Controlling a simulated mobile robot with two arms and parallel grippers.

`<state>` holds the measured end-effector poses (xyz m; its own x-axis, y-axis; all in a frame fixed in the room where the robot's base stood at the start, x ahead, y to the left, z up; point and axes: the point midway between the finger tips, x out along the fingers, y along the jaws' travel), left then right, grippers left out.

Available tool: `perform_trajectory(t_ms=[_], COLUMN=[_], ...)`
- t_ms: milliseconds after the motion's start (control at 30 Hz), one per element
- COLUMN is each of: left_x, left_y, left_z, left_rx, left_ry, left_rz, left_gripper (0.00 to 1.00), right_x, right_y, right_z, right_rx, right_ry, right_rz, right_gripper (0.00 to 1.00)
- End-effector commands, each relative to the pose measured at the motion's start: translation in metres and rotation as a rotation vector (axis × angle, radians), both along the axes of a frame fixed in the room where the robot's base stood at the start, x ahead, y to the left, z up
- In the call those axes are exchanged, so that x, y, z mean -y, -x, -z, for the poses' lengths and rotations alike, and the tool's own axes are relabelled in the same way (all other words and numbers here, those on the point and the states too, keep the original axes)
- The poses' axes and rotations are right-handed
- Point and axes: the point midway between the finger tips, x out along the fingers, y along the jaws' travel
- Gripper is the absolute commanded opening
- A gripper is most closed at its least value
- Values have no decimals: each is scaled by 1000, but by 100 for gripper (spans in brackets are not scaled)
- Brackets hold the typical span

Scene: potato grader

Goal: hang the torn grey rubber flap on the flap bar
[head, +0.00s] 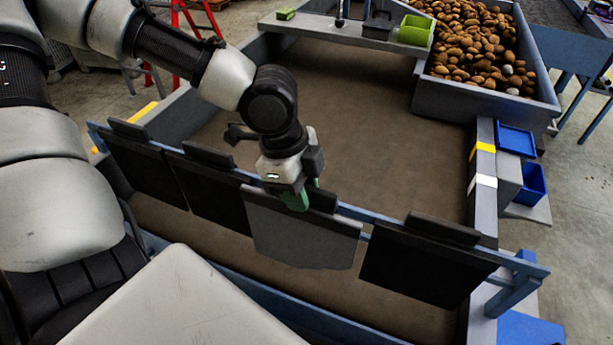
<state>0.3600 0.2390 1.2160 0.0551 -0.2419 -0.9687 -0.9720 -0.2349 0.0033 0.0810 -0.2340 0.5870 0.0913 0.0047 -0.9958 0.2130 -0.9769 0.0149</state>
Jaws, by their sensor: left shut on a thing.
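The grey rubber flap (300,238) has a ragged lower edge and hangs down in front of the blue flap bar (357,213), between black flaps. Its dark top strip (322,200) is at the bar's height; I cannot tell whether it rests on the bar. My left gripper (296,196), with green fingertips, comes down from above and is shut on the flap near its top edge. The gripper hides part of that top edge and of the bar. My right gripper is not in view.
Black flaps hang on the bar at the left (145,170) and at the right (425,265). Behind is a wide, empty brown bed (370,120). A potato bin (470,102), a green box (416,30) and blue trays (516,140) stand farther back and right.

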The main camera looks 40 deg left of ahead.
Motion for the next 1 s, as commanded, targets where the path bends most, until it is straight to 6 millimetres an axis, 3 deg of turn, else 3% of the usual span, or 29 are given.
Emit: perform_trajectory(t_ms=[300, 600, 1000], left_x=[6, 11, 11], left_y=[24, 45, 48], left_z=[-1, 0, -1], left_rx=[2, 2, 0], left_ry=[1, 2, 1], left_rz=[2, 1, -1], left_gripper=[0, 0, 0], right_x=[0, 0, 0], right_y=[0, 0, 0], right_z=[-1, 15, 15], right_rx=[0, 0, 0], right_ry=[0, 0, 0], right_rz=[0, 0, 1], right_gripper=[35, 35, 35])
